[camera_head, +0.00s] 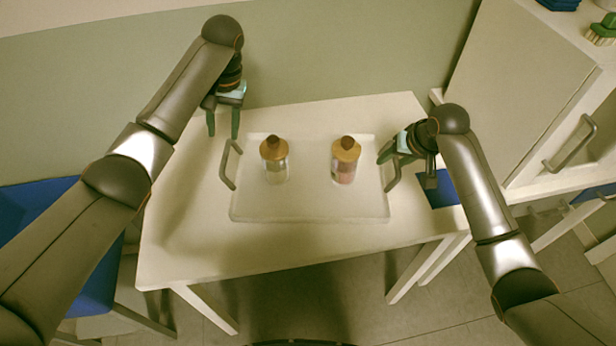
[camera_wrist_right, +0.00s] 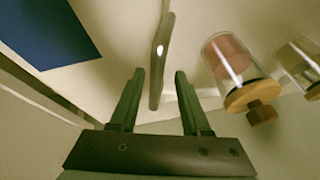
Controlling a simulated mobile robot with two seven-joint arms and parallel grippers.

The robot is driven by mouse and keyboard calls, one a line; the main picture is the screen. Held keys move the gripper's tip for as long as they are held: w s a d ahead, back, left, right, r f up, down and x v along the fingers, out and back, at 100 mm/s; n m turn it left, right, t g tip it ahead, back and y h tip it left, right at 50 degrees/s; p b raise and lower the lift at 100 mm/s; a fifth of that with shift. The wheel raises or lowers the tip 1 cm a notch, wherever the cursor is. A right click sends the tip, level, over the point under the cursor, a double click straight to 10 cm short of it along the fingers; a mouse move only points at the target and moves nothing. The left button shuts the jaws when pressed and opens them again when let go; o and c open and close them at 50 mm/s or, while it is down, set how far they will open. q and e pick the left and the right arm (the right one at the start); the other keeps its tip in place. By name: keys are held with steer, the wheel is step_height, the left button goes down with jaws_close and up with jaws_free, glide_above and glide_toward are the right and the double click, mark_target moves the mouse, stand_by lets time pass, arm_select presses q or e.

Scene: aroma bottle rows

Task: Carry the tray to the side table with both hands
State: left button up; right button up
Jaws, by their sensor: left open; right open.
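A pale tray (camera_head: 310,208) lies on the white table with a grey handle at each end. Two clear bottles with wooden lids, one on the left (camera_head: 275,162) and one on the right (camera_head: 345,165), stand upright on it. My left gripper (camera_head: 223,134) is open above the table, behind and left of the left handle (camera_head: 229,165), apart from it. My right gripper (camera_head: 384,158) is open at the right handle (camera_head: 392,172). In the right wrist view that handle (camera_wrist_right: 162,60) runs between the spread fingers (camera_wrist_right: 158,78); contact cannot be told.
The white table (camera_head: 190,250) has bare room left of and in front of the tray. A white cabinet (camera_head: 520,80) with a grey handle stands at the right.

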steer(key=shift+s+r, duration=0.1)
steer(key=shift+r, duration=0.1)
arm_select(q)
steer(key=shift+r, duration=0.45)
arm_select(e)
steer(key=v, duration=1.1)
steer(key=shift+r, duration=0.25)
steer(key=shift+s+d, duration=0.1)
